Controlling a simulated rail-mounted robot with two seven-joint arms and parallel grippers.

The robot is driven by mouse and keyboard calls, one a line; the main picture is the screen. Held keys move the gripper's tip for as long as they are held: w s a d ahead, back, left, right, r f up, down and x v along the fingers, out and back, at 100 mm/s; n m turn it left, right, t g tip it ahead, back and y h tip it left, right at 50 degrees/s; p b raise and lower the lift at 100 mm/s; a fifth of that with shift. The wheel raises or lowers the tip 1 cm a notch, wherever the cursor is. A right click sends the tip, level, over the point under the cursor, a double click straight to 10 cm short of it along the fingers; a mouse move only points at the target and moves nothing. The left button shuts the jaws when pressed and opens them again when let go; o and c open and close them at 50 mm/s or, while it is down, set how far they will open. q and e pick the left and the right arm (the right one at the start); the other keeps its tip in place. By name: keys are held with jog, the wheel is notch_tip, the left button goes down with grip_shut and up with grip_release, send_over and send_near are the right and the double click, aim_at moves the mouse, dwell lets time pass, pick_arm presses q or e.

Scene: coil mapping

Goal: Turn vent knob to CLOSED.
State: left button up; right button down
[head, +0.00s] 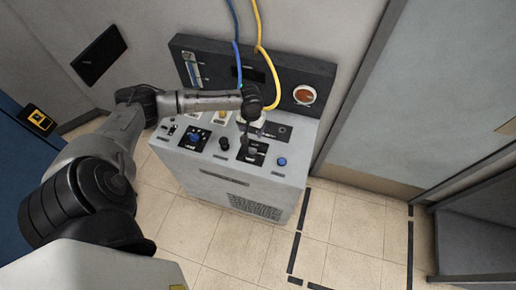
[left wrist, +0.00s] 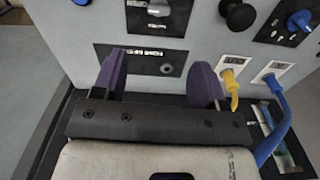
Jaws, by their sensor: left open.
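The console (head: 236,190) has a row of knobs on its sloped top; their labels are too small to read, so I cannot tell which is the vent knob. A grey-handled knob (head: 252,152) sits on a black plate; it also shows at the top of the left wrist view (left wrist: 158,8). A blue knob on a black plate (head: 195,136) is at the left and also shows in the wrist view (left wrist: 300,20). My left gripper (left wrist: 160,75) is open and empty, its purple fingers apart over the panel behind the grey-handled knob. My right gripper is not in view.
A black knob (head: 224,144) and a small blue knob (head: 281,161) flank the grey-handled one. A yellow cable (head: 271,80) and a blue cable (head: 234,30) hang close to my left gripper. A dark upright back panel (head: 320,78) stands behind. Floor in front is clear.

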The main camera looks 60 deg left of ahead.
aim_at(253, 149)
pick_arm(q)
jog(key=shift+n, duration=0.5)
notch_tip(253, 149, down, 14)
jog(key=shift+d+r+b, duration=0.1)
jog(key=shift+b, duration=0.45)
